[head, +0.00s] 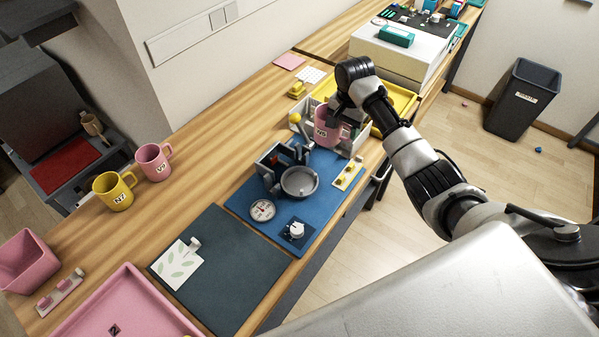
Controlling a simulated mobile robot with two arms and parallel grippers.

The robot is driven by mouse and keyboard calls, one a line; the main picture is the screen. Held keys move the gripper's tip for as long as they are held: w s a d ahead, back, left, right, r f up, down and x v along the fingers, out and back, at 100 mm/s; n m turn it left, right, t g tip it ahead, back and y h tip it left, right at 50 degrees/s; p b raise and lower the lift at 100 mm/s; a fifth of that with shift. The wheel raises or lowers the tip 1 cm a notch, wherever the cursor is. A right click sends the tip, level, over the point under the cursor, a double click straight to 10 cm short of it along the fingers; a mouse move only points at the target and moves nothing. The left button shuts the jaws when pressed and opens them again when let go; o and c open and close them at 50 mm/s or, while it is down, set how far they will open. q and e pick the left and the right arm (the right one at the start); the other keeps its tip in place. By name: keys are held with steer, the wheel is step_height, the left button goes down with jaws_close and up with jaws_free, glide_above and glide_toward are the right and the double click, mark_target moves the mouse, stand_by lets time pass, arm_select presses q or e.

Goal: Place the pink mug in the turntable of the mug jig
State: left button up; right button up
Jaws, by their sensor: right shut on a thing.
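My right gripper (337,104) reaches in from the right and is shut on a pink mug (322,137) with a dark label. The mug looks upright, at the grey-walled bin behind the blue mat; I cannot tell whether it touches the bin. The mug jig (268,162) stands on the blue mat, nearer than the held mug, with a lever ending in a yellow ball. Its turntable (299,181) is a round grey dish and looks empty. A second pink mug (153,162) stands at the left beside a yellow mug (115,191). My left gripper is out of view.
A dial gauge (262,210) and a knob box (295,232) sit on the front of the blue mat (238,203). A yellow tray (401,97) lies behind the held mug. A dark mat (225,270) and a pink tray (133,272) lie nearer. Wood between wall and jig is clear.

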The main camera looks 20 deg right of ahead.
steer(key=s+a+f+p, duration=0.1)
steer(key=a+f, duration=0.1)
steer(key=a, duration=0.1)
steer(key=s+a+f+p, duration=0.1)
steer(key=s+a+f, duration=0.1)
steer(key=a, duration=0.2)
steer(key=s+a+f+p, duration=0.1)
steer(key=a+f, duration=0.1)
steer(key=a, duration=0.1)
steer(key=shift+s+a+f+p, duration=0.2)
steer(key=shift+a+f+p, duration=0.05)
steer(key=shift+p, duration=0.15)
step_height(320, 180, down, 3)
steer(key=shift+f, duration=0.5)
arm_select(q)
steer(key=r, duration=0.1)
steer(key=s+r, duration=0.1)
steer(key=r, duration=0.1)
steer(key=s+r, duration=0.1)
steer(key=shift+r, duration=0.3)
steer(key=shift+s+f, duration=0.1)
arm_select(e)
steer(key=shift+f, duration=0.15)
steer(key=o, duration=1.2)
steer(key=shift+o, duration=0.2)
